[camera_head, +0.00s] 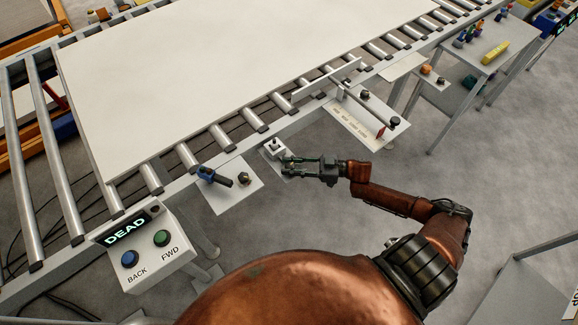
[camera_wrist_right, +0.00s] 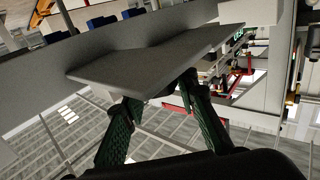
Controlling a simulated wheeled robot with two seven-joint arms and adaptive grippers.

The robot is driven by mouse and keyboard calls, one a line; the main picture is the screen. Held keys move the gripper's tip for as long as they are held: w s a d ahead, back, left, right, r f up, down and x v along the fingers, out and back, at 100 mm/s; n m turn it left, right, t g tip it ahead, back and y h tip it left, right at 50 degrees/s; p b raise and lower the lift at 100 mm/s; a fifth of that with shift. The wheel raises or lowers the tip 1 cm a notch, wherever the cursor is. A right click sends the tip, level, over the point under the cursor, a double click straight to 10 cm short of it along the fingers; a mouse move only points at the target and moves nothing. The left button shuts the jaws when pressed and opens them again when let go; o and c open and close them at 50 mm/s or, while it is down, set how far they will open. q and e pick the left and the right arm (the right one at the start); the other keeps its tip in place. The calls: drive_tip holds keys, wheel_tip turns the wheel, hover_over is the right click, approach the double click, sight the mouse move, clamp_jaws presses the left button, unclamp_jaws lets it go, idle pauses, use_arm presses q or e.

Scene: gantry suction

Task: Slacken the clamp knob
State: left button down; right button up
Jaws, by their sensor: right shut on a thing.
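A small light bracket (camera_head: 271,153) with a dark-topped fitting stands at the conveyor's near edge, in the middle of the head view. My right gripper (camera_head: 287,164) is at its near right side. In the right wrist view, a flat grey plate (camera_wrist_right: 150,62) crosses in front of my green fingers, and their tips (camera_wrist_right: 160,95) reach up to its underside. The fingers are some way apart, shut on what seems to be the clamp knob; a dark part between the tips shows only slightly, and plate and fingers hide the rest. My left gripper is not in view.
A large pale sheet (camera_head: 230,70) lies on the roller conveyor. A blue-and-black handle (camera_head: 218,177) sits on a plate to the left, above a control box (camera_head: 150,250) reading DEAD. A panel with a rod (camera_head: 365,118) is to the right.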

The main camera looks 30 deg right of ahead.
idle(0.3)
drive_tip(key=o, duration=1.2)
drive_tip(key=v, duration=1.2)
drive_tip(key=shift+w+d, duration=0.1)
drive_tip(key=shift+d, duration=0.05)
